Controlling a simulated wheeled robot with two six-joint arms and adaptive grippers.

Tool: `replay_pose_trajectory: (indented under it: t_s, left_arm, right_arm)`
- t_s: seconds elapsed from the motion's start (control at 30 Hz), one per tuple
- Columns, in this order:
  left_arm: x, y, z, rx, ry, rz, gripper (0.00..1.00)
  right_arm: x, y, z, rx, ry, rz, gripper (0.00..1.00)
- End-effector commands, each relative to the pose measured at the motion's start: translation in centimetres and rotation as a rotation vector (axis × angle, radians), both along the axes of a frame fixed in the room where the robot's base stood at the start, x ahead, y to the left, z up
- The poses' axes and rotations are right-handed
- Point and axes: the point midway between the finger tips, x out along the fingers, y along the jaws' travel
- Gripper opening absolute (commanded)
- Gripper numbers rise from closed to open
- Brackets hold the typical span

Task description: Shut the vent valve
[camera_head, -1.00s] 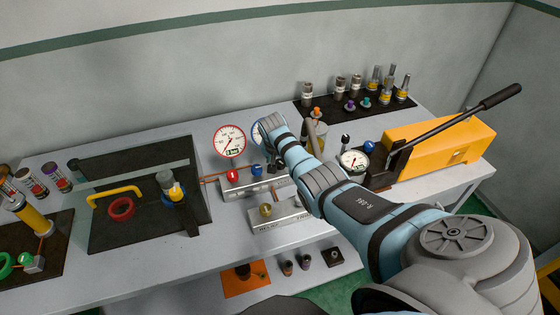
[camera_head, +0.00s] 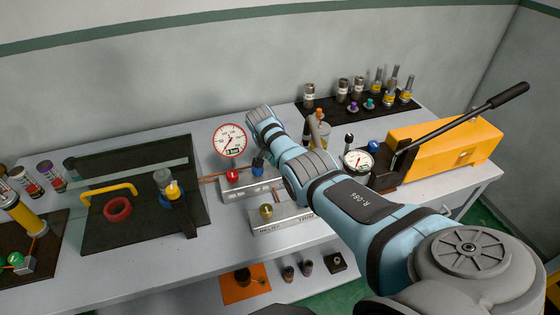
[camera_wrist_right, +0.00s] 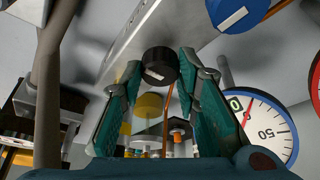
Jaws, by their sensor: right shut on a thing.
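In the right wrist view, a black knob (camera_wrist_right: 160,62) with a pale mark on its face sits between the green fingers of my right gripper (camera_wrist_right: 160,70), which is shut on it. The knob is on a grey metal block (camera_wrist_right: 150,30); I cannot read a label there. A blue knob (camera_wrist_right: 237,12) with a white line is farther up the same block. In the head view this block (camera_head: 236,190) carries a red knob (camera_head: 232,175) and the blue knob (camera_head: 257,163). My arm hides the black knob and gripper there. My left gripper is not in view.
A red-rimmed gauge (camera_head: 230,140) stands behind the block. A second block with a brass knob (camera_head: 266,210) lies in front. A yellow pump (camera_head: 440,145) with a long lever is at right. A black tray (camera_head: 100,235) is at left. Several fittings stand on a dark mat (camera_head: 345,112).

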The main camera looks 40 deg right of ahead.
Motion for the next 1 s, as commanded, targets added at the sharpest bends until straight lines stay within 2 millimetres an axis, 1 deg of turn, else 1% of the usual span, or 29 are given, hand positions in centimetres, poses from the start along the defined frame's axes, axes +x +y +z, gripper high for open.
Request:
replay_pose_trajectory:
  t_s: [0.13,0.17,0.2,0.27,0.57,0.67,0.77,0.83,0.9,1.0]
  left_arm:
    - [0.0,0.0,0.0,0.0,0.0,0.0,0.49]
    - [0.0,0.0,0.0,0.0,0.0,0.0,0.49]
    - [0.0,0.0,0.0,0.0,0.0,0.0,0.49]
    - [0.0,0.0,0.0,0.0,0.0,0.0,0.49]
    - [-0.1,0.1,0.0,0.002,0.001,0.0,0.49]
    - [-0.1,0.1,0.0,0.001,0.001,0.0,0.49]
    - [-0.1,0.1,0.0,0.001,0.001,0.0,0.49]
    - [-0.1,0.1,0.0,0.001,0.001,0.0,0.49]
    - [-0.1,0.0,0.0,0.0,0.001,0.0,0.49]
    - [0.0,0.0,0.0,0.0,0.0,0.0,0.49]
  right_arm:
    - [0.0,0.0,0.1,-0.001,-0.002,-0.001,0.01]
    - [0.0,0.0,0.0,-0.001,-0.002,-0.001,0.32]
    - [0.0,0.0,0.1,-0.001,-0.001,0.0,0.39]
    - [0.0,0.0,0.0,0.0,-0.001,0.0,0.48]
    - [0.0,0.0,0.1,0.0,-0.001,0.001,0.49]
    - [0.0,0.2,0.6,0.0,-0.002,0.002,0.49]
    - [-0.1,0.7,1.9,-0.001,-0.004,0.002,0.49]
    - [-0.3,1.3,3.3,0.0,-0.006,0.004,0.49]
    - [-0.5,2.1,5.4,0.0,-0.007,0.003,0.49]
    - [-0.9,3.1,8.0,-0.001,-0.005,0.003,0.49]
